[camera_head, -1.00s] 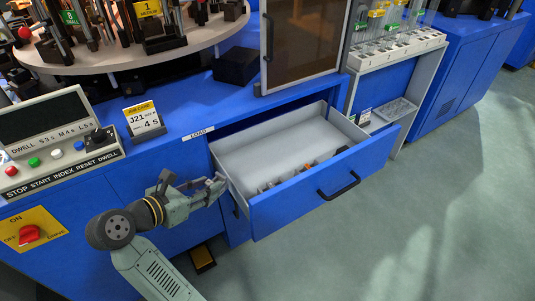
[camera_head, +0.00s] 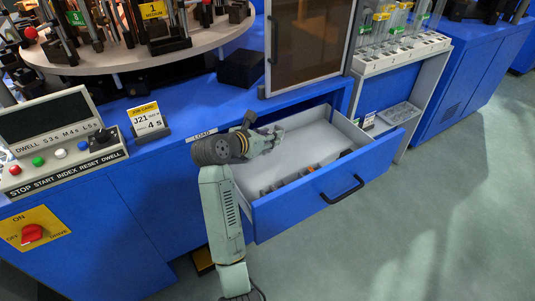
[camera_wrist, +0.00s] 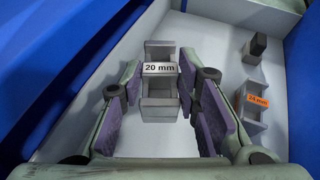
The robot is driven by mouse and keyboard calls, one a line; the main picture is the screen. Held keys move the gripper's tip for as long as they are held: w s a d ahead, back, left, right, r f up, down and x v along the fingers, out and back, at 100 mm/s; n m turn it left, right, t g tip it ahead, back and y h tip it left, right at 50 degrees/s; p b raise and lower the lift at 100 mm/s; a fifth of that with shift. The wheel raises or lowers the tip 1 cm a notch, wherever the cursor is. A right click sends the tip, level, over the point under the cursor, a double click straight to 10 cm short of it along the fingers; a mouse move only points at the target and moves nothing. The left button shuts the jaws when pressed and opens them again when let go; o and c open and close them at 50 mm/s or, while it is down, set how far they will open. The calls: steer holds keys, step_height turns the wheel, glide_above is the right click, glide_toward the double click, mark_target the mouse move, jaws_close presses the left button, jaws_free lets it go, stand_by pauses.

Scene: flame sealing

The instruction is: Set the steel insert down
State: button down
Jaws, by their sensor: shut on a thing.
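The steel insert (camera_wrist: 159,107) is a grey channel-shaped block with a white "20 mm" label. In the wrist view it is between the purple-padded fingers of my gripper (camera_wrist: 163,92), which is shut on it. In the head view my gripper (camera_head: 273,138) is over the left back part of the open blue drawer (camera_head: 330,193); the insert cannot be made out there. The wrist view shows the pale drawer floor below; the height above it is hard to tell.
Another insert with an orange label (camera_wrist: 257,100) and a dark-topped block (camera_wrist: 254,47) stand to the right in the wrist view. Several small pieces line the drawer's front in the head view. A cabinet door (camera_head: 308,40) and a black box (camera_head: 242,68) are behind.

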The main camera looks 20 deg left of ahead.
steer(key=shift+s+a+f+b, duration=0.1)
steer(key=shift+f+b, duration=1.15)
steer(key=shift+f, duration=0.55)
steer(key=shift+s+f+b, duration=0.1)
steer(key=shift+f+b, duration=1.1)
steer(key=shift+f, duration=0.55)
steer(key=c, duration=1.2)
jaws_free()
